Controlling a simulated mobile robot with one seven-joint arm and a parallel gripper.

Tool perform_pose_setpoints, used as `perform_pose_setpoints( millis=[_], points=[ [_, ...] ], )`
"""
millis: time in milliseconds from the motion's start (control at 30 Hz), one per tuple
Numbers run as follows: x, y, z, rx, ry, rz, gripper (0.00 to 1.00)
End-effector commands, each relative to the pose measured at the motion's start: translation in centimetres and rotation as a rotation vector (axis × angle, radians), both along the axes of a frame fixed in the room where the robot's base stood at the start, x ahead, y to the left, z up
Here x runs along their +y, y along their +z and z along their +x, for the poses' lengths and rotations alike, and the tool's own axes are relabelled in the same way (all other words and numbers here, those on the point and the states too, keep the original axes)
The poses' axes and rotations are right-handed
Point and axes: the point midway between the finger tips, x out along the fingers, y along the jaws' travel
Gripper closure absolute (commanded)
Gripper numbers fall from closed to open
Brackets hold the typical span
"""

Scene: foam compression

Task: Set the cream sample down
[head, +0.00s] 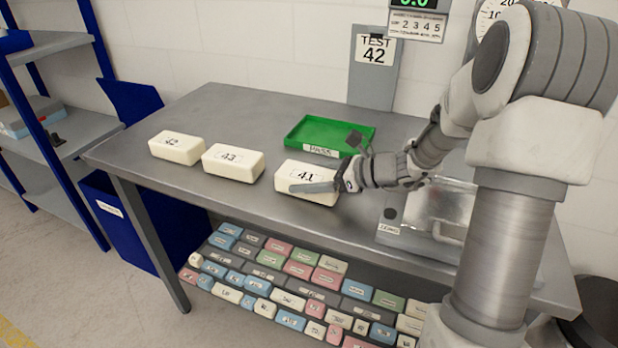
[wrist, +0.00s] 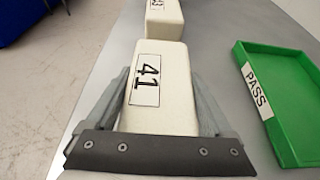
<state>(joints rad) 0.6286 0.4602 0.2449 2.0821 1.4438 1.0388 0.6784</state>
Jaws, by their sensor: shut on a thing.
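The cream sample labelled 41 (head: 312,171) is a rounded block, level, at the front middle of the grey table (head: 225,115). It seems to be at the tabletop, but I cannot tell if its underside touches. In the wrist view the sample (wrist: 160,104) points away from me with its label up. My gripper (head: 322,187) is shut on it, one finger along each long side. The wrist view shows both fingers of my gripper (wrist: 160,85) against the block. Two more cream samples, a middle one (head: 233,164) and a left one (head: 177,148), stand in line to its left.
A green tray labelled PASS (head: 328,133) lies behind the held sample and looks empty. A clear-topped metal unit (head: 437,215) stands to the right, near my arm. A lower shelf holds several coloured blocks (head: 290,299). The table's back left is clear.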

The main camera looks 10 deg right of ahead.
Motion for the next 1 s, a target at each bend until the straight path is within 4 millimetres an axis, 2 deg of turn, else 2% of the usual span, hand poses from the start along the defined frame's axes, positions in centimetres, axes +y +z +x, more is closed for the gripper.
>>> perform_pose_setpoints(
  millis=[67,100,167,500,1000],
  points=[
    [0.0,-0.4,0.0,0.001,0.0,0.001,0.65],
    [0.0,-0.3,0.0,0.001,0.0,0.001,0.1],
    [0.0,-0.3,0.0,0.001,0.0,0.001,0.0],
    [-0.2,0.3,-0.1,-0.001,-0.002,0.0,0.0],
    [-7.5,4.0,-5.4,0.001,-0.004,0.0,0.0]
  ],
)
